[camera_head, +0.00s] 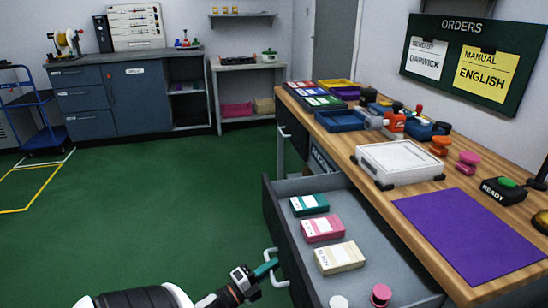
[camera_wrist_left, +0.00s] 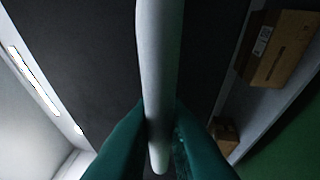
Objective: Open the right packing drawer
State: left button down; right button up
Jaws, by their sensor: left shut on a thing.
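The right packing drawer (camera_head: 368,225) is pulled out from under the wooden bench. Inside lie a teal box (camera_head: 309,204), a pink box (camera_head: 322,229) and a cream box (camera_head: 339,257), with a pink round item (camera_head: 381,294) and a white round item (camera_head: 338,301) nearer me. My left gripper (camera_head: 266,268) is at the drawer's pale handle (camera_head: 276,275). In the left wrist view, its teal fingers (camera_wrist_left: 160,145) are shut around the handle bar (camera_wrist_left: 158,75). My right gripper is not in view.
The bench top (camera_head: 345,146) holds a white tray (camera_head: 398,162), a purple mat (camera_head: 470,235), a green READY button (camera_head: 506,183) and several coloured parts. Another drawer (camera_head: 291,140) farther back is closed.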

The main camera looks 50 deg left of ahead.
pick_arm(q)
jog(key=c, duration=1.5)
grip_release()
jog(key=shift+o, duration=0.2)
jog(key=shift+s, duration=0.1)
jog(key=s+f, duration=0.2)
jog(key=s, duration=0.9)
jog(key=shift+s, duration=0.35)
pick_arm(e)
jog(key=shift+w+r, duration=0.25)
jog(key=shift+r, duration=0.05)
pick_arm(q)
jog(key=shift+w+f, duration=0.1)
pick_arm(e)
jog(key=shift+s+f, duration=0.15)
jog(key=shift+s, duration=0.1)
